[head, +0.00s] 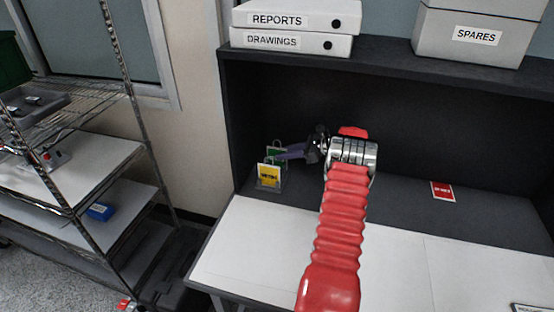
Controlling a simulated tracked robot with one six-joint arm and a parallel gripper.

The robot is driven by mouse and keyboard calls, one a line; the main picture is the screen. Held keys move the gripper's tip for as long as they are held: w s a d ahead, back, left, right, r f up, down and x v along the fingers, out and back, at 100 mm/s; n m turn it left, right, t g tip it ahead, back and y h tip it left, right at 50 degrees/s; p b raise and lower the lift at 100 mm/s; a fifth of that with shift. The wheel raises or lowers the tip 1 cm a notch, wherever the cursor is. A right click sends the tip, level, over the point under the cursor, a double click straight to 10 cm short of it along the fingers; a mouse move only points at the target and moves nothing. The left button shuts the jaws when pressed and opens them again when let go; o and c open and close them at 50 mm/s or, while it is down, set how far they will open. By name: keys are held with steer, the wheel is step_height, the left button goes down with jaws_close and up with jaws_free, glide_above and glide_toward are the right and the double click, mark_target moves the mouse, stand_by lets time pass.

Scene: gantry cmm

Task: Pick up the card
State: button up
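A yellow card (268,175) with dark lettering stands upright in a small clear holder at the left end of the dark desk. A green card (276,152) stands just behind it and is partly hidden. A red card (443,191) with white lettering lies on the dark desk surface to the right. My gripper (281,156) points left, with its purple fingers at the green card and just above the yellow card's upper right. The fingers overlap in this view, so I cannot tell their opening or whether they touch a card.
White binders marked REPORTS (281,20) and DRAWINGS (281,41) and a SPARES box (472,40) sit on the dark shelf (385,62) above. A wire rack (88,165) stands left. The white desktop (262,240) in front is largely clear.

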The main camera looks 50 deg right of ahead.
mark_target(269, 155)
steer(key=shift+x, duration=1.1)
steer(key=shift+a, duration=0.1)
steer(key=shift+x, duration=2.5)
steer(key=shift+c, duration=0.5)
jaws_close()
